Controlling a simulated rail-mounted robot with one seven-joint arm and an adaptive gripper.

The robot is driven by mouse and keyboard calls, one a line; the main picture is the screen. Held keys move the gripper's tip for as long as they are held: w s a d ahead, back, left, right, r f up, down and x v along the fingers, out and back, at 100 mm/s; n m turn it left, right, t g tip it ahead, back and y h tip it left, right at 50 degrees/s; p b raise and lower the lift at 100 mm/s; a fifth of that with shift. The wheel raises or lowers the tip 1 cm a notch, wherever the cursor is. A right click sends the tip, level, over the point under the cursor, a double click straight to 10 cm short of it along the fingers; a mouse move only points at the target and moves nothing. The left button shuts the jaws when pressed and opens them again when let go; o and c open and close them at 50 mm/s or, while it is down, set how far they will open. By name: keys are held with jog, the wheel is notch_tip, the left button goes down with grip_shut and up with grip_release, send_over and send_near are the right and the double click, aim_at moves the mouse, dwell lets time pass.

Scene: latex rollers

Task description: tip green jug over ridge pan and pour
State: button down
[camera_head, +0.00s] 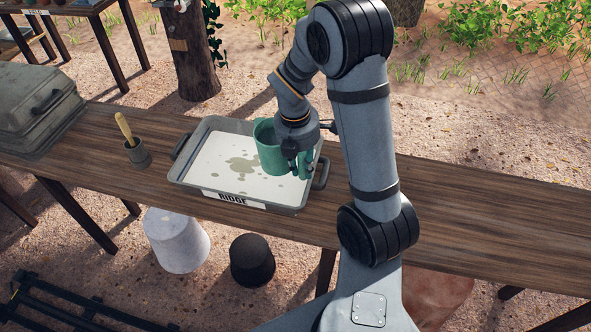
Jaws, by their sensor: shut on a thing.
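The green jug (268,150) is held above the right half of the ridge pan, and looks slightly tilted. My gripper (291,163) is shut on it at its right side; the fingers partly hide that side. The ridge pan (190,190) is a grey tray with side handles and a RIDGE label on its front. It lies on the wooden table. White liquid with greenish-grey blotches (243,167) covers its floor. No stream from the jug can be made out. The jug's inside is hard to see.
A grey lidded case (40,105) sits at the table's left end. A wooden post (195,60) rises behind. The table (490,215) is clear at right.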

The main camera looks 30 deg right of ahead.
jog(key=shift+w+d+n+p, duration=0.3)
jog(key=shift+d+n, duration=0.15)
jog(key=shift+n, duration=0.55)
jog(key=shift+s+d+r+g+p, duration=0.15)
jog(key=shift+r+g+p, duration=0.25)
jog(key=shift+p, duration=0.55)
jog(key=shift+s+g+h+p, duration=0.2)
jog(key=shift+g+h+p, duration=0.2)
jog(key=shift+p, duration=0.1)
jog(key=w+a+m+y, duration=0.1)
jog(key=w+a+m, duration=0.5)
jog(key=a, duration=0.5)
jog(key=w+a+m+y, duration=0.2)
jog(key=w+a+m, duration=0.5)
jog(key=a+m, duration=0.2)
jog(key=w+a+m+y, duration=0.1)
jog(key=w+a+m, duration=0.5)
jog(key=a, duration=0.7)
jog(key=shift+w+f+m+t+y, duration=0.25)
jog(key=shift+f+m, duration=0.2)
jog(key=shift+m, duration=0.85)
